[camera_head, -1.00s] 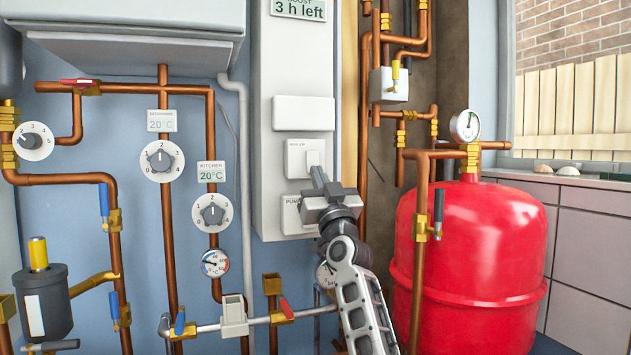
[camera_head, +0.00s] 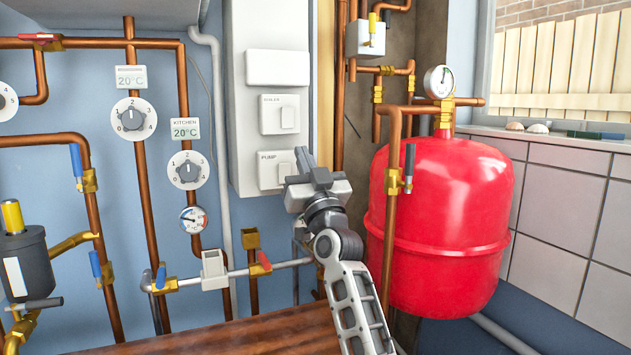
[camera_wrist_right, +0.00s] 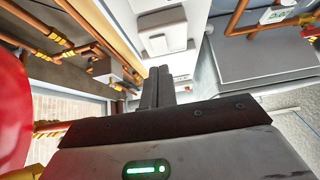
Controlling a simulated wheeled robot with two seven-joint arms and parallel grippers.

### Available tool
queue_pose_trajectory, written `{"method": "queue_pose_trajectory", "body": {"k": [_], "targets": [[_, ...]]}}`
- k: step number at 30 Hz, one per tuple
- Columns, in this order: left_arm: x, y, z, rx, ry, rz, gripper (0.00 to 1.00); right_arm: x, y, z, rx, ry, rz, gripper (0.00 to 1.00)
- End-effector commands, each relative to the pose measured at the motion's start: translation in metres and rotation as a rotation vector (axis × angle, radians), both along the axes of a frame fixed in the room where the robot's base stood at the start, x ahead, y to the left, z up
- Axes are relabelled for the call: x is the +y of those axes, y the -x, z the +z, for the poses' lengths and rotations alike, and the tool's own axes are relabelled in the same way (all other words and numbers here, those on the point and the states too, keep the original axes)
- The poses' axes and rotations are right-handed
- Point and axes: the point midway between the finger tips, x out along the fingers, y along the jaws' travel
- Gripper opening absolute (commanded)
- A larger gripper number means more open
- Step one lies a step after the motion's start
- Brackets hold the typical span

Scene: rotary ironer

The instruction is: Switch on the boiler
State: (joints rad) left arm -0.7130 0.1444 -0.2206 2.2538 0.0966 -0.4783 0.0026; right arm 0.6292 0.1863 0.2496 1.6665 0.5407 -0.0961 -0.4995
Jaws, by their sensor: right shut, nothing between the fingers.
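The white boiler switch (camera_head: 280,114) sits on the pale wall panel, with its rocker on the right side of the plate. I cannot tell which way the rocker is set. The similar pump switch (camera_head: 269,170) sits below it. My right gripper (camera_head: 303,158) is shut and empty. In the head view its tips are below and right of the boiler switch, and its body overlaps the pump switch's right edge. In the right wrist view the closed fingers (camera_wrist_right: 157,75) point towards the panel, and white switch plates show behind the tips. My left gripper is out of view.
A red tank (camera_head: 440,225) stands close to the right of my right arm. Copper pipes with valves and dials, such as the kitchen dial (camera_head: 187,170), cover the wall to the left. A blank white plate (camera_head: 277,68) sits above the boiler switch. A brown wooden surface (camera_head: 220,335) lies below.

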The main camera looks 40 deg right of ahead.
Motion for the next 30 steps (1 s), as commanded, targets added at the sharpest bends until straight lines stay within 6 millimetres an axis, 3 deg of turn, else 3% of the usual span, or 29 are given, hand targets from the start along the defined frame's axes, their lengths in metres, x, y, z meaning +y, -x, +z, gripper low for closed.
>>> {"method": "queue_pose_trajectory", "body": {"k": [3, 9, 30], "targets": [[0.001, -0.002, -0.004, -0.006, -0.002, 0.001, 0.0, 0.003, 0.016, -0.021, -0.001, 0.001, -0.002, 0.0], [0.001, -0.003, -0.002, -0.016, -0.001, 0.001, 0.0, 0.007, 0.03, -0.039, -0.001, 0.0, -0.001, 0.0], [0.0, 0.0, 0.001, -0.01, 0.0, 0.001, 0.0, 0.007, 0.033, -0.039, -0.003, 0.0, -0.002, 0.0]]}}
